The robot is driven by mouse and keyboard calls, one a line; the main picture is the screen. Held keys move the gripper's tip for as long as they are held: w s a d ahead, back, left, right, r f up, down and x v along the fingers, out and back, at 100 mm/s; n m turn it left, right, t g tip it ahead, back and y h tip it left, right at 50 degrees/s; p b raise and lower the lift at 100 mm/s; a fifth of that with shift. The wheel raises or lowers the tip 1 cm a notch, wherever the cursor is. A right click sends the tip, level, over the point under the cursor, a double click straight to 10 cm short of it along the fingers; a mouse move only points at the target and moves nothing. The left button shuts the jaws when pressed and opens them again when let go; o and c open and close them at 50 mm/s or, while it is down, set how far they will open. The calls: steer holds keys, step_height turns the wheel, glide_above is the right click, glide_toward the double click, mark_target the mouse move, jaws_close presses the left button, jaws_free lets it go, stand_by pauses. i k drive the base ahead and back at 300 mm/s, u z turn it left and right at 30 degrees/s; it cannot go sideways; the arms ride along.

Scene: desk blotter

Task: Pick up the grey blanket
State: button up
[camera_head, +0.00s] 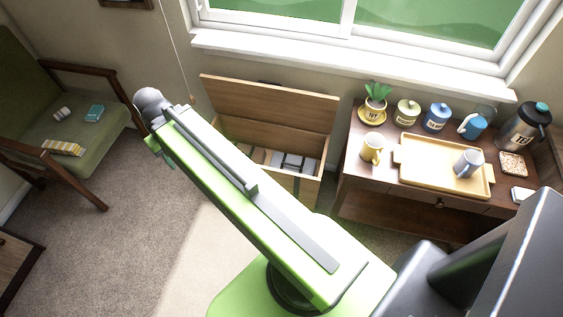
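A wooden chest (231,128) stands under the window with its lid raised. Inside it lies folded cloth (293,162) in pale grey with dark stripes. It may be the grey blanket, but I cannot tell for sure. My green arm crosses in front of the chest and hides its left part. The arm reaches up and left to a grey rounded joint. No gripper fingers show in this view.
A wooden side table (390,205) at right holds a yellow tray (425,174), several mugs and canisters, a potted plant (376,92) and a dark flask (523,127). A green armchair (75,130) with small items stands at left. Carpet (130,240) between is clear.

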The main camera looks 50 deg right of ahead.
mark_target(279, 160)
steer(key=i, duration=0.85)
steer(key=u, duration=0.3)
